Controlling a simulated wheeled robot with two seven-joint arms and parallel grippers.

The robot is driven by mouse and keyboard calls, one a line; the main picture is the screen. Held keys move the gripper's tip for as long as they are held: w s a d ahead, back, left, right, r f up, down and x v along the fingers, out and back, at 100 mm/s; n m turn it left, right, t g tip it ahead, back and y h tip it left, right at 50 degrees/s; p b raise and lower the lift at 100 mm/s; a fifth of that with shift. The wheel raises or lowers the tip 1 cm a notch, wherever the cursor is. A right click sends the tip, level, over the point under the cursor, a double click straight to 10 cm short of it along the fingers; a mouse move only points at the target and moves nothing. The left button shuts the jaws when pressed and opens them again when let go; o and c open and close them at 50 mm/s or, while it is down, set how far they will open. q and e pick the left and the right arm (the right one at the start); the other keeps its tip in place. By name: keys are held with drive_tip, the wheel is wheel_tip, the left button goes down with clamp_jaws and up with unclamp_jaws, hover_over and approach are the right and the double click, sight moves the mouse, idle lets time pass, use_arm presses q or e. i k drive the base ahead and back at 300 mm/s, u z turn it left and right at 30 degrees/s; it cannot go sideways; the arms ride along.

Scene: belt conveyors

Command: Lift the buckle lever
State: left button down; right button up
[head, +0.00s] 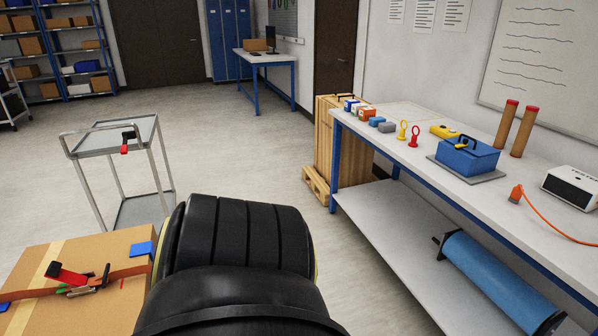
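A cardboard box (35,256) stands at the lower left with an orange strap (128,272) across its top. A metal buckle (88,287) sits on the strap. A red lever with a dark end (68,274) lies at the buckle's left, low along the strap; its exact angle is hard to tell. A small green part shows by the buckle. Neither of my grippers is in view. A large black ribbed form close to the camera hides the floor right of the box.
A metal cart (115,135) with a black and red device on top stands behind the box. A workbench (400,150) at the right holds a blue toolbox (467,160) and small items. A blue roller (495,280) lies on its lower shelf. The floor between is clear.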

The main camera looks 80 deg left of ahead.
sight(54, 272)
drive_tip(key=k, duration=1.3)
drive_tip(key=u, duration=2.75)
